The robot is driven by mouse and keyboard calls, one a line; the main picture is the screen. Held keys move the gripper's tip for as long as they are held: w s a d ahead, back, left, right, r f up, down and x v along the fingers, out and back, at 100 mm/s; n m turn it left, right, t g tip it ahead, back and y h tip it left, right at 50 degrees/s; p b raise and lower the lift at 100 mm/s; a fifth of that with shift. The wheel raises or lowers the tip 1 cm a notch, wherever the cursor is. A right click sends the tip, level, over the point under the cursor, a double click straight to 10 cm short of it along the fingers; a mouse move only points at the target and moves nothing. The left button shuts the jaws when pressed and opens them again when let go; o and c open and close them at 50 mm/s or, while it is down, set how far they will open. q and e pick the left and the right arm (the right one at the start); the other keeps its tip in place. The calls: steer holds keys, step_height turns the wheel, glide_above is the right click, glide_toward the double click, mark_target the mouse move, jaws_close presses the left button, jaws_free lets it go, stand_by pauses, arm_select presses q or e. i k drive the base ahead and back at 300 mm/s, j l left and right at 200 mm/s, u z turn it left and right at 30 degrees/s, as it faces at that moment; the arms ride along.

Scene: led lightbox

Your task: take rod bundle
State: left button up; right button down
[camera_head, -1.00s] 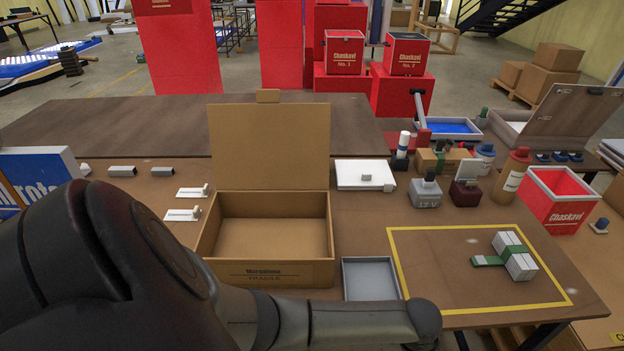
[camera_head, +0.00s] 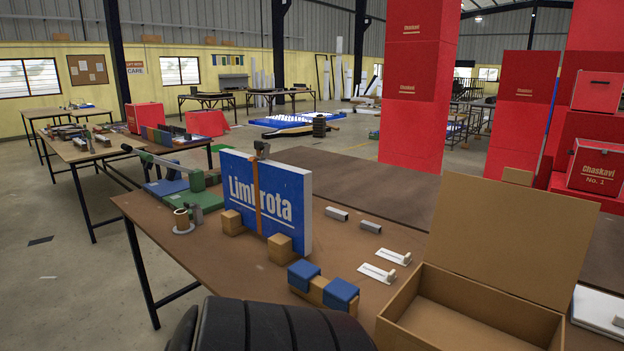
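I cannot clearly make out a rod bundle in the current head view. The yellow-outlined area with the strapped pale bars, seen a second ago, is out of the picture. Two short separate grey bars (camera_head: 337,213) lie on the wooden table (camera_head: 215,265), to the right of the Limbrota panel. A dark rounded part of my own arm shows at the bottom edge. Neither gripper's fingers are in view.
The blue and white Limbrota panel (camera_head: 283,205) stands upright between wooden blocks. An open cardboard box (camera_head: 470,325) is at the lower right. Blue-topped blocks (camera_head: 322,288) sit at the front edge. Another table (camera_head: 85,150) with small items stands at the back left, with open floor before it.

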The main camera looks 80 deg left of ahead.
mark_target(212, 178)
steer(key=u, duration=0.4)
steer(key=j+u, duration=0.15)
steer(key=u, duration=0.3)
steer(key=k+j+u, duration=0.1)
steer(key=u, duration=0.3)
steer(key=j+u, duration=0.1)
steer(key=u, duration=0.35)
